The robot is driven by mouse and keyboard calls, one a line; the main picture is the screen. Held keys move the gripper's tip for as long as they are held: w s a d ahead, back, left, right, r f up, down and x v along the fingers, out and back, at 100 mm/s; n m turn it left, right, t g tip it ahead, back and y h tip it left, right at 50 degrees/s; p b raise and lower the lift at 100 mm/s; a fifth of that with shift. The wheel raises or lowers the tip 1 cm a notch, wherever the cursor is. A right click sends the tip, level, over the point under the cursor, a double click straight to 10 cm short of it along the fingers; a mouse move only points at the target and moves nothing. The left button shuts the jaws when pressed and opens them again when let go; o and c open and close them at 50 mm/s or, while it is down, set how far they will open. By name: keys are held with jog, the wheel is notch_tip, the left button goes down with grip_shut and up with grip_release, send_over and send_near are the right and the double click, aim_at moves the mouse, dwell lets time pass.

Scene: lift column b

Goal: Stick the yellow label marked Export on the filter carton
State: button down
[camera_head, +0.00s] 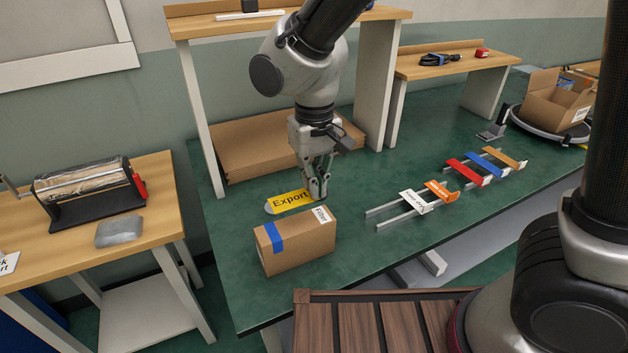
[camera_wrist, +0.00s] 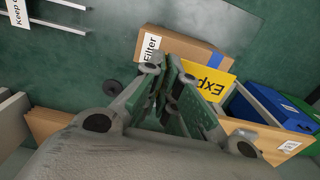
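The yellow Export label (camera_head: 291,201) hangs at my gripper (camera_head: 318,196), held by its right end, just behind the filter carton. My gripper is shut on it. In the wrist view the label (camera_wrist: 211,78) sticks out to the right of the fingers (camera_wrist: 178,75), which hide part of its lettering. The brown filter carton (camera_head: 303,249) stands on the green bench, with blue tape over its left part and a white Filter tag on its top right. In the wrist view the carton (camera_wrist: 190,48) lies beyond the fingers, and the label overlaps its lower right corner.
A rack (camera_head: 401,213) with white and orange tags stands right of the carton. Red, blue and orange tags sit on another rack (camera_head: 487,166) farther right. An open carton (camera_head: 555,105) stands far right.

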aim_at(314, 217)
jog(key=shift+f, duration=0.15)
jog(key=shift+f, duration=2.95)
jog(key=shift+f, duration=0.4)
jog(key=c, duration=1.6)
grip_release()
jog(key=shift+o, duration=0.2)
notch_tip(314, 217, up, 12)
